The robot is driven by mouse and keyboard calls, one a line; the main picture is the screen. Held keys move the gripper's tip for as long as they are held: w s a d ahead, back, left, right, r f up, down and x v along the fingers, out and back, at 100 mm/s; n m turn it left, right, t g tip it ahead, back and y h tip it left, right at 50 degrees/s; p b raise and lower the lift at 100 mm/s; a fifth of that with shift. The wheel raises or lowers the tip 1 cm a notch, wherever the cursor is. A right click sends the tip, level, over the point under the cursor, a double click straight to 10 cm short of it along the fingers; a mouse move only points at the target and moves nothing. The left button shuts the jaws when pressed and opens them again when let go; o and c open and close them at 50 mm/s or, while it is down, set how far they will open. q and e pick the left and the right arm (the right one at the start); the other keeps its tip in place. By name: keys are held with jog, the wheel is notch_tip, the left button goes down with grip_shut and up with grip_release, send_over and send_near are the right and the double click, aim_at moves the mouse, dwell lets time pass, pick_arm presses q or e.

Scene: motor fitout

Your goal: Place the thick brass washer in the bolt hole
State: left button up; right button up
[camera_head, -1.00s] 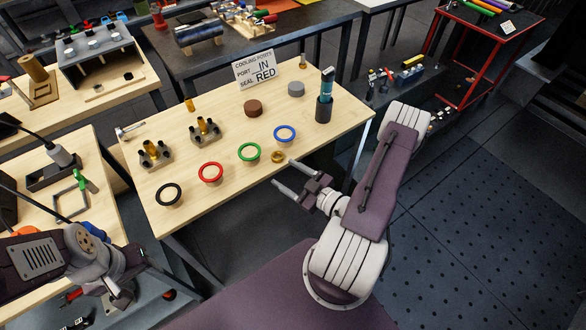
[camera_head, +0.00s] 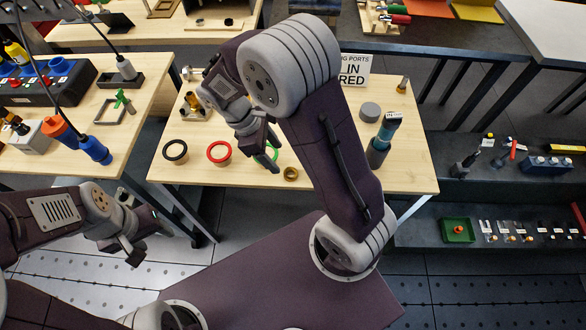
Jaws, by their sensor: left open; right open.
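The thick brass washer (camera_head: 290,174) lies flat on the wooden table near its front edge, in the head view. My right gripper (camera_head: 262,160) is open and empty over the table, just left of the washer and apart from it. It partly covers the green ring (camera_head: 273,152). My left gripper (camera_head: 148,248) is open and empty, low in front of the table on the left. A grey block with brass fittings (camera_head: 193,104) stands at the table's back left. My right arm hides the middle of the table, and I cannot make out the bolt hole.
A black ring (camera_head: 175,151) and a red ring (camera_head: 219,152) lie left of my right gripper. A dark holder with a teal tool (camera_head: 384,140) and a grey disc (camera_head: 370,112) stand at right. A partly hidden sign (camera_head: 354,70) stands behind. The table's front right is clear.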

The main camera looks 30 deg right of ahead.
aim_at(293, 175)
jog(key=shift+s+f, duration=0.15)
jog(key=shift+f, duration=0.75)
jog(key=shift+s+d+f, duration=0.1)
jog(key=shift+d+f, duration=0.6)
jog(key=shift+f, duration=0.15)
jog(key=shift+s+d+f, duration=0.1)
jog(key=shift+d, duration=0.15)
jog(key=x, duration=0.2)
jog(key=b+x, duration=0.1)
jog(key=x, duration=0.1)
jog(key=shift+s+a+f, duration=0.15)
jog(key=shift+s+f, duration=0.05)
jog(key=shift+f, duration=0.25)
pick_arm(q)
jog(key=shift+w+d+f, duration=0.1)
jog(key=shift+f, duration=0.7)
pick_arm(e)
grip_shut()
